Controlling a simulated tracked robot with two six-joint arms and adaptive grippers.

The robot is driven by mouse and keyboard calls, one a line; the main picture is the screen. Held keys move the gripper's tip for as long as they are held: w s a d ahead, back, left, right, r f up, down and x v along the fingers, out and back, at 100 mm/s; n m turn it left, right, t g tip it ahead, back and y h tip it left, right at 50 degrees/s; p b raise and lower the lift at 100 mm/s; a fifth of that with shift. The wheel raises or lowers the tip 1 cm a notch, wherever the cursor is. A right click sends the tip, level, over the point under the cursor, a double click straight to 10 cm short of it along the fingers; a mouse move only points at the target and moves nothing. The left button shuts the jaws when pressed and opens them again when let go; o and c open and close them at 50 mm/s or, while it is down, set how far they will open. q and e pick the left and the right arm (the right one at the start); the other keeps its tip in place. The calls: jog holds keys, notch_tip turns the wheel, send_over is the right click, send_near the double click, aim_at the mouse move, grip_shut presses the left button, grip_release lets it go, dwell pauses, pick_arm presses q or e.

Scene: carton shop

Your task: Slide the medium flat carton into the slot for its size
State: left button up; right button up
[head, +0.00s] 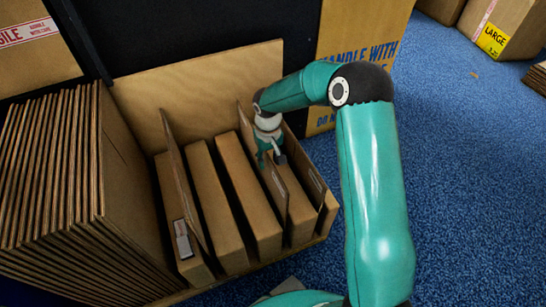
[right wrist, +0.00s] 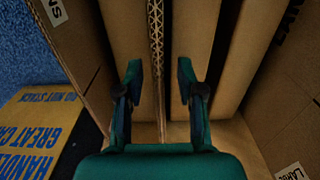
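Several flat brown cartons (head: 216,205) stand on edge in a cardboard rack (head: 197,88) split by thin upright dividers. No readable mark shows which carton is the medium one. My right gripper (head: 268,158) reaches down into the right part of the rack. In the right wrist view the right gripper (right wrist: 160,78) is open, its fingers apart on either side of a thin corrugated edge (right wrist: 156,35), which looks like a divider. A flat carton (right wrist: 190,45) stands on the right of that edge and another carton (right wrist: 124,30) on the left. My left gripper is out of view.
A thick stack of flat cardboard sheets (head: 50,180) stands left of the rack. A printed box (head: 360,45) is behind it on the right. A box labelled LARGE (head: 500,30) is at the far right. Blue floor (head: 460,180) is open on the right.

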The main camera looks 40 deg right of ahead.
jog(key=shift+r, duration=0.1)
notch_tip(320, 180, up, 12)
jog(key=s+a+f+n+y, duration=0.1)
jog(key=s+a+f+y, duration=0.15)
jog(key=a+f, duration=0.55)
jog(key=s+a+f+y, duration=0.1)
jog(key=s+a+f, duration=0.4)
jog(key=f, duration=0.5)
jog(key=s+a+f, duration=0.4)
jog(key=s, duration=0.2)
jog(key=s+a+f, duration=0.4)
jog(key=s, duration=0.3)
notch_tip(320, 180, up, 30)
jog(key=p, duration=3)
jog(key=shift+t, duration=0.3)
